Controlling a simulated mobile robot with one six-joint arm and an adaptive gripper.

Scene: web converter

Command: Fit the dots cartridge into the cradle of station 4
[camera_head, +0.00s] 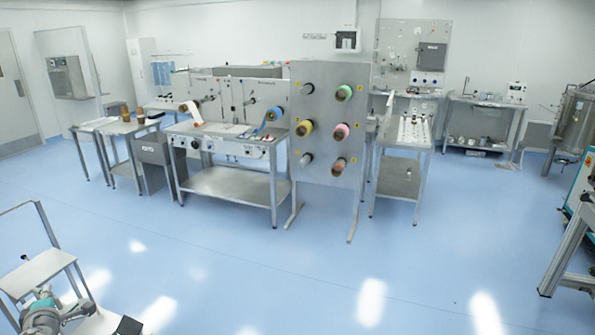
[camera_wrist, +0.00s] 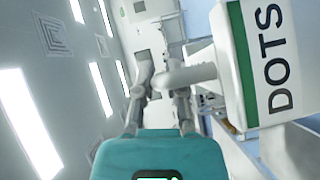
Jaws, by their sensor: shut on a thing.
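The dots cartridge (camera_wrist: 265,60) fills the right of the wrist view, a white block with a green stripe and the word DOTS, which reads sideways. My gripper (camera_wrist: 160,78) is shut on the cartridge's grey handle (camera_wrist: 195,74), which juts from its left side. The cartridge is held up clear of any surface that I can see. In the head view my arm (camera_head: 45,305) is low at the left, and I cannot make out the cartridge there. No station number is readable, so I cannot tell which place is the station 4 cradle.
A steel machine bench (camera_head: 235,150) with rolls stands at mid-distance. A steel panel (camera_head: 330,180) with coloured rolls stands beside it. Side tables (camera_head: 120,128) are at left, benches (camera_head: 403,130) at right. The blue floor (camera_head: 270,275) in front is open. A steel frame (camera_head: 565,245) stands at right.

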